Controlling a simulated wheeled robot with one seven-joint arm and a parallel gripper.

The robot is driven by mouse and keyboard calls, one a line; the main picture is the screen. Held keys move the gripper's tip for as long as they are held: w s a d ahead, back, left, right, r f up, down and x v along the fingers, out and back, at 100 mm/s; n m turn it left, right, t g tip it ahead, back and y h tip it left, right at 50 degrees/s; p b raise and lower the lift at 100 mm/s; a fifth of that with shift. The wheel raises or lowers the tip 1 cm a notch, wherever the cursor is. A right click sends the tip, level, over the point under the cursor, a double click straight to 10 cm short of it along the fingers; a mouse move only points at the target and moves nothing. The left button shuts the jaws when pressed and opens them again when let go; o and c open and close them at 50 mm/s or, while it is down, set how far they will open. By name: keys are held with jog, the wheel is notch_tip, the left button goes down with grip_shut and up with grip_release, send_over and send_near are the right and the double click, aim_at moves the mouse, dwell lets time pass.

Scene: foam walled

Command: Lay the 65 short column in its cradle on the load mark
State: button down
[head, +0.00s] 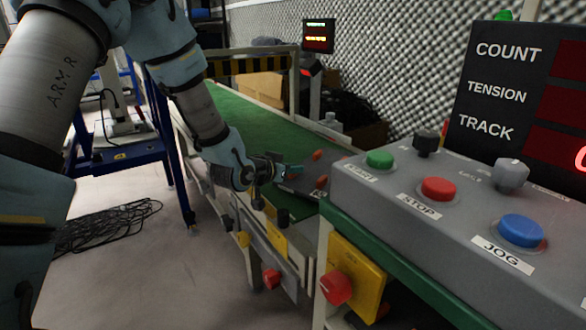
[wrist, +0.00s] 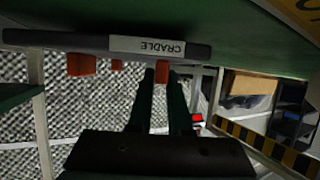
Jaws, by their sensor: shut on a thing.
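The cradle is a dark grey plate (wrist: 60,41) with upright orange blocks. Its CRADLE label appears upside down in the wrist view. In the head view the cradle (head: 309,187) lies on the green belt, partly behind the control box. My gripper (head: 292,172) reaches it from the left, low over the belt's near edge. In the wrist view my dark fingers (wrist: 163,76) stand on either side of one orange block, shut on it as far as I can see. I cannot make out the 65 short column or the load mark.
A grey control box (head: 460,200) with green, red and blue buttons stands close on the right, on a green-edged stand. The green belt (head: 250,118) is bare beyond the cradle. A yellow-black striped bar (head: 240,65) crosses its far end. Cables (head: 105,225) lie on the floor.

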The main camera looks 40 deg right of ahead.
jog(key=shift+f+b, duration=0.35)
jog(key=shift+f, duration=0.15)
jog(key=c, duration=0.8)
grip_release()
jog(key=shift+o, duration=0.2)
jog(key=shift+a, duration=0.1)
